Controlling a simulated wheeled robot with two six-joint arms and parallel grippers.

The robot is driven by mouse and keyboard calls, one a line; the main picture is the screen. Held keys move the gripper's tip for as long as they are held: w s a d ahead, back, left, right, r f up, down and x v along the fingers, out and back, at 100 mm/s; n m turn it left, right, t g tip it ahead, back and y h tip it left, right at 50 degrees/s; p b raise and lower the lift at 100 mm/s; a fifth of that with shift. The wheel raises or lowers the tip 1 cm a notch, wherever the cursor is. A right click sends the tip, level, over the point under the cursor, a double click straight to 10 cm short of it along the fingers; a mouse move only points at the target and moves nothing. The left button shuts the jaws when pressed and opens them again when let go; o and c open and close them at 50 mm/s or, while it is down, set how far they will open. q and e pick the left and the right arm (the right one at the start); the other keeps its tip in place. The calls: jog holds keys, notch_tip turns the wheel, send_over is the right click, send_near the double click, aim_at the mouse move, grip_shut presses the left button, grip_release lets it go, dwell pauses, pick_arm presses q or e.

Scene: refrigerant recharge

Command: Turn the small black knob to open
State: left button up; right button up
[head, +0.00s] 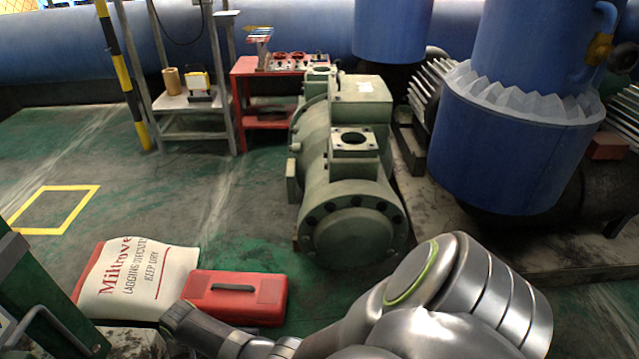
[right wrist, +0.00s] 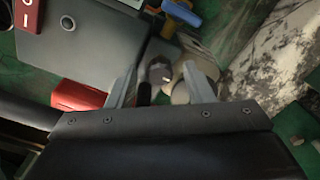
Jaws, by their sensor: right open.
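In the right wrist view my right gripper (right wrist: 160,67) is open, its two grey fingers spread apart. A small dark knob-like fitting (right wrist: 157,72) with a paler end shows between the fingertips. I cannot tell whether either finger touches it, and its exact shape is hard to make out. A black hose or stem runs down from it toward the gripper body. In the head view my right arm reaches in from the bottom toward the lower left; its fingers and the knob cannot be made out there. My left gripper is not in view.
A blue handle (right wrist: 181,12) and a grey box (right wrist: 85,45) lie close beyond the fingers. In the head view, a red case (head: 235,295) and a white printed bag (head: 135,275) lie near my arm. A green compressor (head: 350,170) stands behind. The floor at left is mostly clear.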

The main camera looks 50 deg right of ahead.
jog(key=m+b, duration=0.2)
jog(key=b, duration=0.1)
jog(key=m+b, duration=0.1)
jog(key=shift+f+m, duration=0.25)
jog(key=shift+m, duration=0.15)
notch_tip(320, 180, up, 19)
jog(key=p, duration=1.1)
jog(key=s+d+f+n+p, duration=0.3)
jog(key=s+d+f+p, duration=0.4)
jog(key=s+p, duration=0.4)
jog(key=s+d+f+n+p, duration=0.1)
jog(key=s+d+p, duration=0.1)
jog(key=s+p, duration=0.3)
jog(key=s+d+f+n+p, duration=0.1)
jog(key=s+p, duration=0.5)
jog(key=s, duration=0.6)
jog(key=shift+d+f+n+t+h, duration=0.15)
jog(key=shift+d+n+t+h, duration=0.2)
jog(key=shift+d, duration=0.2)
jog(key=shift+s, duration=0.1)
